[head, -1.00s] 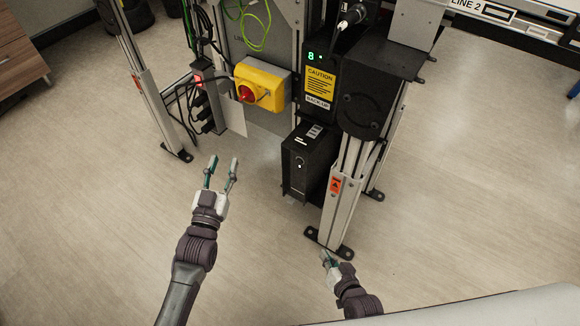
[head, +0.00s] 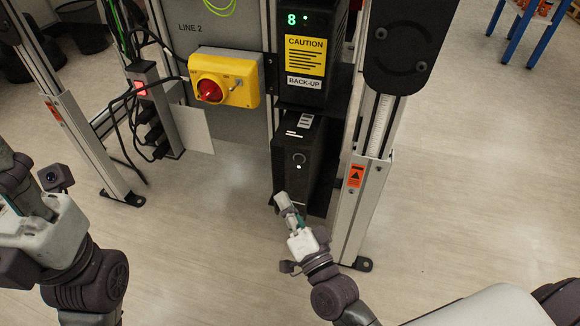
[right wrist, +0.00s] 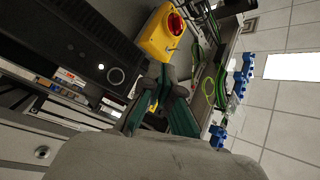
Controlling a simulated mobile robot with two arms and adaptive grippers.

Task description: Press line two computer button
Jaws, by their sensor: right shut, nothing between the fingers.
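The black line two computer (head: 297,150) stands low on the frame beside a metal post. Its round button (head: 300,158) is on the upper front face, with a small white light just below. In the right wrist view the computer (right wrist: 75,40) fills the upper left, and its ringed button (right wrist: 116,75) lies left of my fingertips. My right gripper (head: 283,202) is shut and empty, at the lower front of the computer, below the button. I cannot tell whether it touches the case. My left gripper (head: 42,228) is at the left edge, its fingers not clearly visible.
A yellow switch box (head: 238,85) with a red knob is left of the computer. A black back-up unit (head: 305,60) with a caution label is above it. The metal post (head: 362,205) stands close on the right. Cables (head: 125,110) hang at left.

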